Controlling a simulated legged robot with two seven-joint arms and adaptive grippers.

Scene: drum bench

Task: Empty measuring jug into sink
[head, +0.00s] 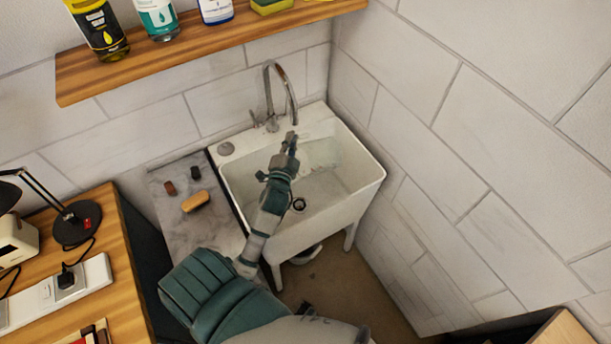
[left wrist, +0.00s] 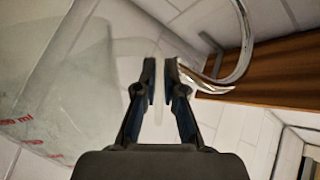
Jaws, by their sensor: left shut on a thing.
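The white sink (head: 365,183) stands in the corner, with its dark drain (head: 299,204) visible in the basin. My left gripper (head: 290,140) is over the basin near the tap. It is shut on the clear measuring jug (head: 320,153), which shows faintly to its right and looks tipped over the basin. In the left wrist view the jug (left wrist: 75,75) fills the left side, with red markings on its wall. A thin clear strip, probably its handle, lies between the fingers (left wrist: 160,75). I cannot tell whether liquid is inside. My right gripper is out of view.
The curved metal tap (head: 282,88) rises close behind my left gripper. A wooden shelf (head: 200,55) with bottles hangs above. A marble top (head: 185,230) left of the sink holds a brush (head: 195,202). A wooden bench (head: 110,235) is at far left.

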